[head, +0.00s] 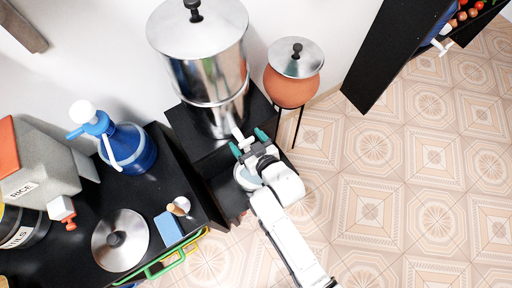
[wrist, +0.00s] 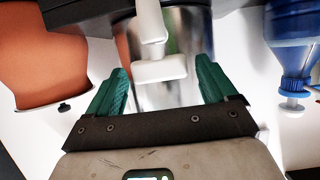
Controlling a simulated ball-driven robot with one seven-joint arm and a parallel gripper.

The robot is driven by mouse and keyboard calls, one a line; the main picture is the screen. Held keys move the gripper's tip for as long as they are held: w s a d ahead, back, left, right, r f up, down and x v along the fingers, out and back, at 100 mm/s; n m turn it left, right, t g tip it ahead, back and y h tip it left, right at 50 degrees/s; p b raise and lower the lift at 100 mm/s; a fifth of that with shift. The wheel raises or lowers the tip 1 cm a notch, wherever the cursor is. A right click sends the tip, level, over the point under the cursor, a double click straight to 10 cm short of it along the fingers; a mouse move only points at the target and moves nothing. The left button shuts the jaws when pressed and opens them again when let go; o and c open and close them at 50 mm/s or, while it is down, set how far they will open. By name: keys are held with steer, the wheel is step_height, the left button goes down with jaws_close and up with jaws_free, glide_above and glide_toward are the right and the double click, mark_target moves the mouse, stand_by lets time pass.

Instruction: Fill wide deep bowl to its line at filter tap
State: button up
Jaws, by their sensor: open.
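The steel filter (head: 205,85) is a tall lidded cylinder on a black stand. Its white tap (head: 238,133) sticks out low on the front. My gripper (head: 248,142) is open at the tap, with its teal fingers apart. In the wrist view the white tap (wrist: 158,70) shows between the fingers of my gripper (wrist: 163,66), with gaps on both sides; I see no grip on it. A pale rounded edge shows beside my wrist in the head view; I cannot tell whether it is the bowl.
A clay pot (head: 290,92) with a steel lid stands right of the filter. A blue bottle with a pump (head: 128,150), a steel lid (head: 120,240) and a grey rice box (head: 35,165) stand on the black counter at left. Tiled floor (head: 400,190) is clear at right.

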steer(key=v, duration=1)
steer(key=shift+b, duration=0.4)
steer(key=shift+d, duration=0.2)
stand_by(0.3)
